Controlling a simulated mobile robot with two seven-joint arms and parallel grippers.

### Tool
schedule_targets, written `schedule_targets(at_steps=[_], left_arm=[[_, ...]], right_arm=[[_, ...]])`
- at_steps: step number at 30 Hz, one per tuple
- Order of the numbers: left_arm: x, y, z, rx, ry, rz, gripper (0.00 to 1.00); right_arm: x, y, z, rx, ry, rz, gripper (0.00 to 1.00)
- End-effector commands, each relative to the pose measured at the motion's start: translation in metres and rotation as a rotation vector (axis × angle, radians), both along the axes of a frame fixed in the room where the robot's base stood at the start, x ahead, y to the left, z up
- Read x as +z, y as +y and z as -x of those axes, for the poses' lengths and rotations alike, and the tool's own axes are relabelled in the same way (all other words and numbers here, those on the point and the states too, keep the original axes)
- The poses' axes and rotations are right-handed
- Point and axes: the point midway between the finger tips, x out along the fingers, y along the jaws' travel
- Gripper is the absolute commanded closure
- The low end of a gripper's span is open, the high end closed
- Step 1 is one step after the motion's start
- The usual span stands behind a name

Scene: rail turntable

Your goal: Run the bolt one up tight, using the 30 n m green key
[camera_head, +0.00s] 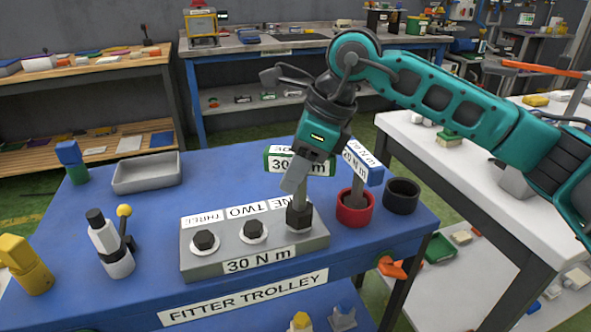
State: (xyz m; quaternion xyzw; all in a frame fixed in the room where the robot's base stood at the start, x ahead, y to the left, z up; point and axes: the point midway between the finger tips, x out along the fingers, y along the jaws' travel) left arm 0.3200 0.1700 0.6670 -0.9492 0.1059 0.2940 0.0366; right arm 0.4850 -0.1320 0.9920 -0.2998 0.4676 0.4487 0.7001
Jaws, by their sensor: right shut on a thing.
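My right gripper (304,166) is shut on the green key (274,161), whose green-edged tag reads 30 N m, its first part hidden by the gripper. The key stands roughly upright, and its dark socket (299,216) is over bolt one's place, at the right end of the grey block (255,248). The socket hides that bolt; I cannot tell how fully it is seated. Bolt two (253,230) and bolt three (205,241) show bare hex heads on the block, whose front label reads 30 N m. My left gripper is not in view.
A blue-tagged 20 N m key (361,166) stands in a red cup (354,208), close right of the gripper. A black cup (401,196) is beside it. A grey tray (146,173) and a yellow-knobbed lever device (112,243) stand left on the blue trolley (225,160).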

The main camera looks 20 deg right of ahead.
Motion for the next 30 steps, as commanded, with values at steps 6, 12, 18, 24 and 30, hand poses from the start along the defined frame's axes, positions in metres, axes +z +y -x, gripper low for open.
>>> schedule_targets(at_steps=[6,12,18,24,30], left_arm=[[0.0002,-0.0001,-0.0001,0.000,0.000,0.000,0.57],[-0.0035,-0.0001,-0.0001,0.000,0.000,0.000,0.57],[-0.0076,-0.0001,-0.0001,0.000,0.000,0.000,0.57],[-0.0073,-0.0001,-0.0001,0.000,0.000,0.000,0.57],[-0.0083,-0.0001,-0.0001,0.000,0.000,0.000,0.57]], right_arm=[[0.0009,-0.0004,-0.0003,-0.007,-0.002,0.000,1.00],[-0.0004,-0.0004,-0.0005,-0.041,-0.003,0.000,1.00],[0.0000,-0.0007,-0.0010,-0.113,-0.002,0.000,1.00],[0.0008,-0.0009,-0.0010,-0.126,-0.002,0.001,1.00],[0.0004,-0.0008,-0.0011,-0.133,-0.001,0.001,1.00]])
